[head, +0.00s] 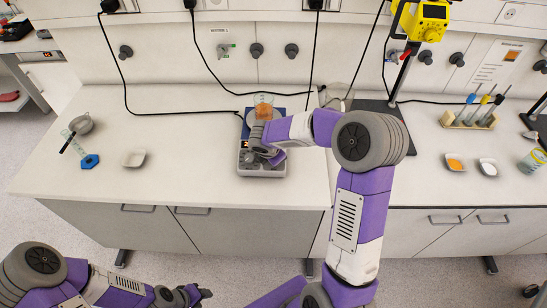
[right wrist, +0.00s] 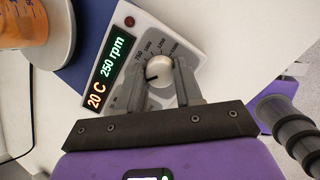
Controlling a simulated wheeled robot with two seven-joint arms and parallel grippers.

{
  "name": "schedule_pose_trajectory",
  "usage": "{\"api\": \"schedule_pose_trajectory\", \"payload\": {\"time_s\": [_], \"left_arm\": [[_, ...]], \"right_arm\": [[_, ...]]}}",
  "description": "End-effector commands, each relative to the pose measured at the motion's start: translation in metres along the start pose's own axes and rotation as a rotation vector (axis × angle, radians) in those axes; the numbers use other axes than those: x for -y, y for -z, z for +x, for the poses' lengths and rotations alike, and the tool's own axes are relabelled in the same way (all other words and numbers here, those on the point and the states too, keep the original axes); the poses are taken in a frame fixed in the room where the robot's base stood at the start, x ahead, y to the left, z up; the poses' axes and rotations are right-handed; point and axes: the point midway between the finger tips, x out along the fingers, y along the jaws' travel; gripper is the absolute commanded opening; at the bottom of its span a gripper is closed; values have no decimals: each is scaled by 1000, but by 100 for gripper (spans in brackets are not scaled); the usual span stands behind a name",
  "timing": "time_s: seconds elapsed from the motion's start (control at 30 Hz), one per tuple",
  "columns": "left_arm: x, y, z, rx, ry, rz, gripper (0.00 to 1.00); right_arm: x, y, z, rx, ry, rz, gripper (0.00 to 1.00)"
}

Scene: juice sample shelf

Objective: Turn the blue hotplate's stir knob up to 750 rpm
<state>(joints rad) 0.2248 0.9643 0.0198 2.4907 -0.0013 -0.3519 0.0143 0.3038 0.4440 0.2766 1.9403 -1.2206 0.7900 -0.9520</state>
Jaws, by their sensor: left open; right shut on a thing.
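Printed numbers ring the knob, partly hidden; 750 can be made out. A dark pointer line shows on the knob. My left gripper (head: 196,294) is open and empty, low in front of the bench.
A beaker of orange liquid (head: 264,102) stands on the hotplate, close to my right arm. A yellow stirrer (head: 425,20) on a stand is to the right, with a pipette rack (head: 471,119) and small dishes.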

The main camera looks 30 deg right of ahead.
Motion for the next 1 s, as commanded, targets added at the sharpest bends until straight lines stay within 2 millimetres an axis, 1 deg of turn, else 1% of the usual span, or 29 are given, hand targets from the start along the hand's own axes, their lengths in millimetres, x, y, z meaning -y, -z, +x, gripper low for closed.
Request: {"api": "schedule_pose_trajectory", "payload": {"time_s": [0.2, 0.5, 0.8, 1.0], "left_arm": [[5, 0, 12, 0, 0, 0, 43], [9, 1, 25, 0, 0, 0, 43], [12, 1, 33, 0, 0, 0, 43], [13, 2, 36, 0, 0, 0, 43]], "right_arm": [[-1, 1, 2, 0, 24, 169, 5], [-1, 1, 1, 0, 67, 451, 5], [-1, 0, 1, 0, 108, 703, 5], [-2, 0, 0, -1, 126, 822, 5]]}}
